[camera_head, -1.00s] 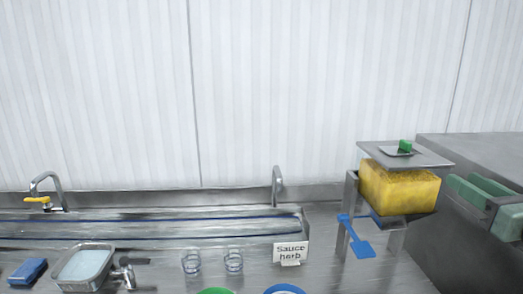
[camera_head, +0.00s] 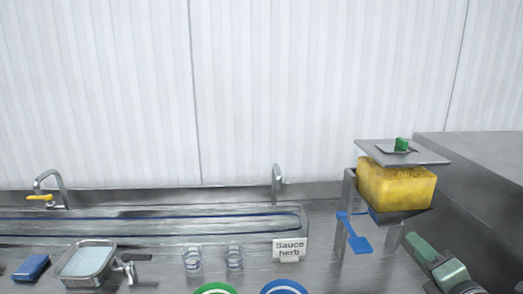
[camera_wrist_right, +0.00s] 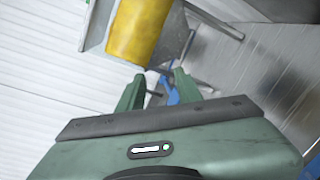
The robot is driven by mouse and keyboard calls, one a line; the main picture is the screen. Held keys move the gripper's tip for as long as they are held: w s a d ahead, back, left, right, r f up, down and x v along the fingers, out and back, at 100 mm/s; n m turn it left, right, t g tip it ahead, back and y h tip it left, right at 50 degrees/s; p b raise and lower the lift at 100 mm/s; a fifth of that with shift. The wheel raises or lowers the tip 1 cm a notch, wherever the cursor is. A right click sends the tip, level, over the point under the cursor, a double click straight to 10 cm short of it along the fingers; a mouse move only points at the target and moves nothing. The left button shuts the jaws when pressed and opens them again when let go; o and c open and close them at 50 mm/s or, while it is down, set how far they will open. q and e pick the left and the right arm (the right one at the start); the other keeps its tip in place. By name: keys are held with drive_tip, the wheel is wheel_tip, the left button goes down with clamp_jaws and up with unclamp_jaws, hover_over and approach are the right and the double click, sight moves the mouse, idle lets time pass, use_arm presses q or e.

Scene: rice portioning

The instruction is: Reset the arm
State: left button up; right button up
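My right gripper (camera_head: 418,246) is at the lower right of the head view, right of and below the rice dispenser. Its green fingers also show in the right wrist view (camera_wrist_right: 160,86), apart with nothing clearly held between them. The dispenser has a yellow grain-filled hopper (camera_head: 396,187), a metal lid (camera_head: 425,155) with a green knob, and a blue lever (camera_head: 359,245) hanging below. In the right wrist view, the yellow hopper (camera_wrist_right: 136,30) lies beyond the fingers, and a piece of blue lever (camera_wrist_right: 171,94) shows behind the gap. My left gripper is not in view.
A green-rimmed round item (camera_head: 216,288) and a blue-rimmed one (camera_head: 284,287) are cut by the bottom edge. A glass (camera_head: 234,258), "Sauce herb" sign (camera_head: 289,249), metal tray (camera_head: 86,263) and blue block (camera_head: 31,267) stand left. A grey block (camera_head: 480,200) stands right.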

drive_tip(key=s+a+f+m+g+h, duration=0.1)
drive_tip(key=s+f+m+g, duration=0.1)
drive_tip(key=s+f+m, duration=0.3)
drive_tip(key=s+a+f+m+g, duration=0.15)
drive_tip(key=f+m, duration=0.25)
drive_tip(key=f, duration=0.4)
drive_tip(key=s+a+f+m+g+h, duration=0.1)
drive_tip(key=s+a+f+m+g, duration=0.1)
drive_tip(key=s+f+m, duration=0.3)
drive_tip(key=s+a+f+m+g+y, duration=0.1)
drive_tip(key=s+a+f+m+g, duration=0.35)
drive_tip(key=s+f, duration=0.3)
drive_tip(key=s+a+f+m+g+y, duration=0.1)
drive_tip(key=s+a+f+m+g, duration=0.25)
drive_tip(key=s+f+m, duration=0.35)
wheel_tip(320, 180, down, 23)
drive_tip(key=s+n, duration=0.2)
drive_tip(key=n, duration=0.1)
drive_tip(key=s+d+f+g, duration=0.2)
drive_tip(key=s+d+f, duration=0.1)
drive_tip(key=s+f, duration=1.3)
drive_tip(key=shift+s+f, duration=0.4)
drive_tip(key=shift+f, duration=0.4)
